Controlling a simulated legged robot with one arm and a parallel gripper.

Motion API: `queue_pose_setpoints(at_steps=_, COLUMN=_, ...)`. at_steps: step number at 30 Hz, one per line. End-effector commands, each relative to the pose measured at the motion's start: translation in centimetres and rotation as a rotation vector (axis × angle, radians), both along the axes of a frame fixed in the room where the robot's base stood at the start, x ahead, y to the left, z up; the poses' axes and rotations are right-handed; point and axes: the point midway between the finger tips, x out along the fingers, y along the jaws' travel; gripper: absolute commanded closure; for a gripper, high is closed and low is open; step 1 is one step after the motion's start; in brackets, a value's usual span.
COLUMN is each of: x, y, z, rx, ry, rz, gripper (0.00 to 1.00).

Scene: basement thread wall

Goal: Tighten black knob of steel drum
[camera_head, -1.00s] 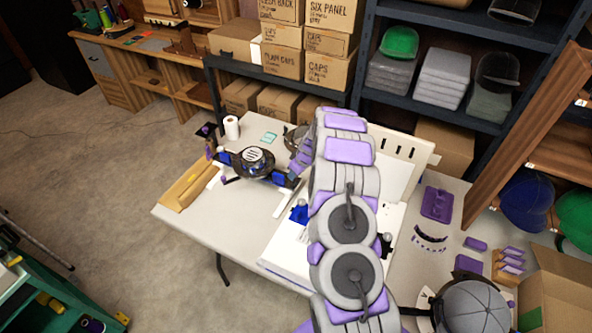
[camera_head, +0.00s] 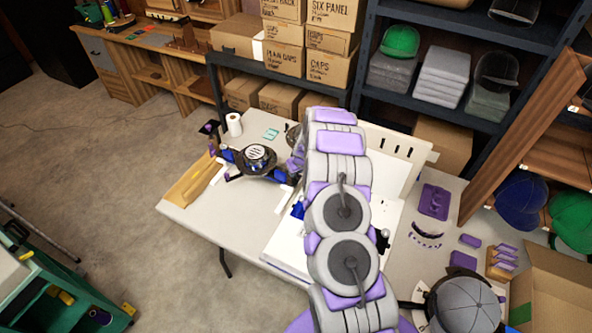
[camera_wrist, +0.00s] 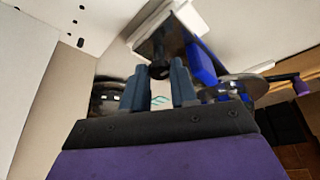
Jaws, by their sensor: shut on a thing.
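My gripper (camera_wrist: 159,85) shows in the wrist view with two dark blue-grey fingers, shut on a small round black knob (camera_wrist: 159,70) at the fingertips. The knob sits at the lower end of a dark bracket beside a blue bar (camera_wrist: 201,62). Shiny curved steel (camera_wrist: 245,86), seemingly part of the steel drum, shows right of the fingers. More round metal (camera_wrist: 108,97) shows at the left, partly behind a finger. In the head view a round part (camera_head: 292,135) shows just left of my arm, which hides my gripper and the knob. I cannot tell how tight the knob is.
The white table (camera_head: 200,216) also carries a round black device (camera_head: 256,157) with blue parts, a paper roll (camera_head: 234,124) and a white upright panel (camera_head: 408,150). Boxes and shelves stand close behind. A grey cap (camera_head: 466,308) is at the lower right. Open floor (camera_head: 110,200) lies left.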

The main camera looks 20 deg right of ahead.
Motion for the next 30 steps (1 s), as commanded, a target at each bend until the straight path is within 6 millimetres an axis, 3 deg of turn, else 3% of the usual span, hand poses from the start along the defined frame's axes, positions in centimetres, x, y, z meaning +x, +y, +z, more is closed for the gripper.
queue_pose_setpoints(at_steps=3, x=0.1, y=-0.1, z=0.0, rx=-0.002, ry=-0.002, rz=-0.001, gripper=1.00)
queue_pose_setpoints(at_steps=4, x=0.0, y=-0.1, z=0.0, rx=-0.001, ry=-0.002, rz=0.000, gripper=0.72)
queue_pose_setpoints(at_steps=12, x=0.0, y=-0.1, z=0.0, rx=-0.001, ry=-0.001, rz=0.001, gripper=0.47)
queue_pose_setpoints(at_steps=23, x=0.0, y=0.1, z=0.3, rx=-0.001, ry=0.000, rz=0.002, gripper=0.47)
queue_pose_setpoints(at_steps=30, x=-0.2, y=0.4, z=2.4, rx=0.000, ry=0.000, rz=0.005, gripper=0.47)
